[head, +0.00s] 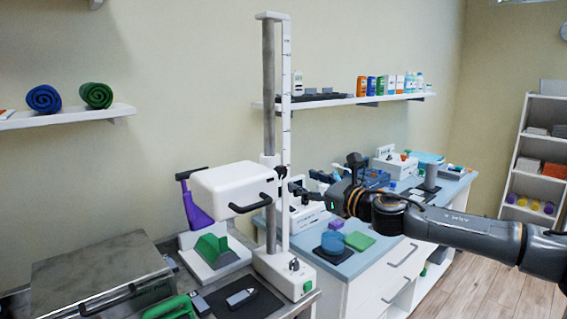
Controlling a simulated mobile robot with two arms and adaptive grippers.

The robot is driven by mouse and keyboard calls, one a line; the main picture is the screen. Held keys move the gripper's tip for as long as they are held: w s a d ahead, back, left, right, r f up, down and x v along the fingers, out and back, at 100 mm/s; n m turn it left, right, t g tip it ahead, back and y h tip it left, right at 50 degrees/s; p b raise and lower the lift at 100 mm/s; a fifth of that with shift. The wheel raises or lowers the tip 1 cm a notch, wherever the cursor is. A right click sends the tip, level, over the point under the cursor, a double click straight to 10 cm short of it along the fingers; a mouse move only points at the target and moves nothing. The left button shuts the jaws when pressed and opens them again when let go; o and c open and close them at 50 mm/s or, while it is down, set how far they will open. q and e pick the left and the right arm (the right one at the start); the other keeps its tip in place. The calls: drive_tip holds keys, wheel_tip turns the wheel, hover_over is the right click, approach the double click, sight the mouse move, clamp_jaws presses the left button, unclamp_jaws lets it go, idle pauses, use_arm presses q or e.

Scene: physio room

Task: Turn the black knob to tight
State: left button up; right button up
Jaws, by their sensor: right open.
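A white device head (232,186) is mounted on a grey upright post beside a white scale strip. A small black knob (281,171) shows at the right side of the head, by the post. Another black knob (294,265) sits on the white base below; I cannot tell which one the task means. My right gripper (297,188) reaches in from the right and is open, its fingertips close to the post, just right of and below the upper knob. I cannot tell whether it touches anything. Any tight marking is too small to read. My left gripper is out of view.
A black handle (252,203) juts from the head's front. A grey metal box (100,270) and a green wedge (211,246) stand left of the base. A blue-topped counter (362,258) with several items lies behind and below my right arm.

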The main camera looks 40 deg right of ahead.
sight(283, 173)
drive_tip(key=w+p, duration=0.1)
drive_tip(key=w, duration=0.1)
drive_tip(key=w+p, duration=0.4)
drive_tip(key=w, duration=0.1)
drive_tip(key=shift+w+a+r, duration=0.1)
drive_tip(key=shift+a+r, duration=0.05)
drive_tip(key=shift+a, duration=0.15)
drive_tip(key=shift+w+a+f+p, duration=0.1)
drive_tip(key=shift+w+p, duration=0.1)
drive_tip(key=shift+w, duration=0.2)
drive_tip(key=shift+w+f+p, duration=0.1)
drive_tip(key=shift+w+p, duration=0.05)
drive_tip(key=shift+w, duration=0.25)
drive_tip(key=c, duration=1.2)
drive_tip(key=shift+o, duration=0.2)
